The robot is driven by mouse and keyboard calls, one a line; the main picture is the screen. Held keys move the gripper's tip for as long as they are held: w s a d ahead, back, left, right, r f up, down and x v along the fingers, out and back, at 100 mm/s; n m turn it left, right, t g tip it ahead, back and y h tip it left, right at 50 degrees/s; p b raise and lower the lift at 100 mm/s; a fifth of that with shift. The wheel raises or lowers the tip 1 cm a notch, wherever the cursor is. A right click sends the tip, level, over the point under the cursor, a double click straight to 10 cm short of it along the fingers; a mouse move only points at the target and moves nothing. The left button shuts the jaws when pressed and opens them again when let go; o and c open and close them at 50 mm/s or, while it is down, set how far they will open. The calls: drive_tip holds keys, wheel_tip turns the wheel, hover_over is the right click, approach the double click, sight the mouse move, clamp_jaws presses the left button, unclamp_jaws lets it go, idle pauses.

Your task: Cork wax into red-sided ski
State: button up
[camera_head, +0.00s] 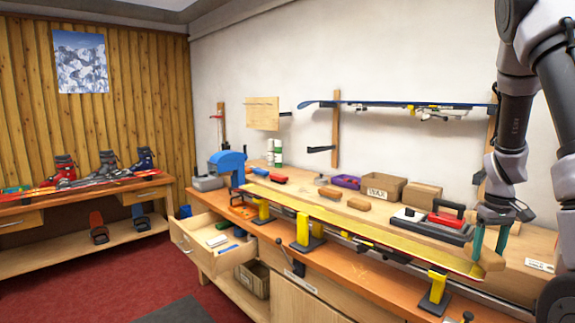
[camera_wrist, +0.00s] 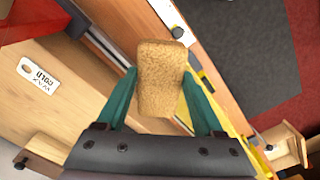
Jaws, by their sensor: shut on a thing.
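A long ski (camera_head: 375,232) lies base up along the bench, its base yellow, with a red edge near its right end. Yellow vises (camera_head: 304,230) hold it. My gripper (camera_head: 489,250) is at the ski's right end, its teal fingers shut on a tan cork block (camera_head: 491,263). In the wrist view the cork (camera_wrist: 161,90) sits between both fingers, with part of the yellow ski (camera_wrist: 184,112) showing behind it. The cork covers part of the ski. I cannot tell whether it touches the base.
A red-handled iron (camera_head: 446,219) stands behind the ski on the bench. An open drawer (camera_head: 212,238) juts out at left. A white tag (camera_wrist: 40,73) lies near my gripper.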

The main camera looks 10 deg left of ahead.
drive_tip(key=shift+d+r, duration=0.15)
drive_tip(key=shift+r, duration=2.3)
